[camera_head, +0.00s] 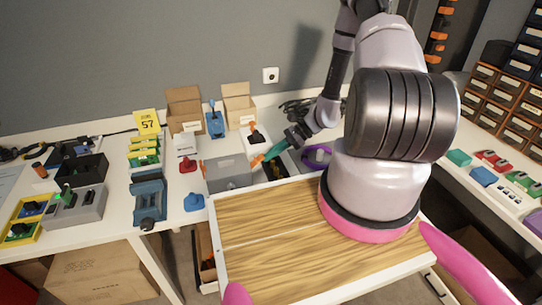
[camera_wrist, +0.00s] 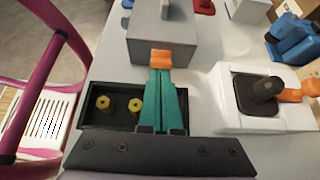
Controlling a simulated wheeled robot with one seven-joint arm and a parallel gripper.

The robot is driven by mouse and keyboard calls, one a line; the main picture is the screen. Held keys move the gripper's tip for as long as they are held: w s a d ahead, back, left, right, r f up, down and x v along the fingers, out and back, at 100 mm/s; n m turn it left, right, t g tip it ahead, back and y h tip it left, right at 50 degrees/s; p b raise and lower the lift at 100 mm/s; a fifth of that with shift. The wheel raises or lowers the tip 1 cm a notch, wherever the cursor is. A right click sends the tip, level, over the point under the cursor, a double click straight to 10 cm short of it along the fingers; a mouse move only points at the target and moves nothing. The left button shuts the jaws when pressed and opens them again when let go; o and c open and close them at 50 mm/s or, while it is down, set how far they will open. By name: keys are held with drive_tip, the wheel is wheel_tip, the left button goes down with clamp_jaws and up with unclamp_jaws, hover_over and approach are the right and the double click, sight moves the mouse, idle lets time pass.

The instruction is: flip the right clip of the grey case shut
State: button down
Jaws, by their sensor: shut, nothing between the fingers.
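The grey case (camera_head: 228,174) lies closed on the white table at the middle of the head view. An orange clip (camera_head: 203,169) is on its left. The orange right clip (camera_head: 257,161) sticks out from its right side. In the wrist view the grey case (camera_wrist: 190,42) is at the top, and the right clip (camera_wrist: 160,55) is right at my fingertips. My gripper (camera_wrist: 160,71) has teal fingers, shut together with nothing held. It points at the clip from the case's right side; touching cannot be told. The fingers hide part of the clip's near end.
A black tray (camera_wrist: 95,122) with two yellow nuts lies under and left of my fingers. A white box with a black knob (camera_wrist: 225,122) and orange tab stands close on the right. A red piece (camera_head: 188,168) and a blue piece (camera_head: 194,202) lie left of the case.

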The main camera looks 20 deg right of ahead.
sight(255, 159)
drive_tip(key=shift+a+r, duration=0.1)
drive_tip(key=shift+r, duration=0.05)
drive_tip(key=a+r+h, duration=0.1)
drive_tip(key=h, duration=0.1)
drive_tip(key=a+r+h, duration=0.1)
drive_tip(key=h, duration=0.1)
drive_tip(key=shift+r, duration=0.2)
drive_tip(key=a+h, duration=0.1)
drive_tip(key=r+h, duration=0.1)
drive_tip(key=h, duration=0.1)
drive_tip(key=shift+a+h, duration=0.3)
drive_tip(key=shift+a, duration=0.1)
drive_tip(key=shift+d, duration=0.1)
drive_tip(key=shift+r, duration=0.15)
drive_tip(key=shift+r, duration=0.65)
drive_tip(key=shift+r, duration=0.1)
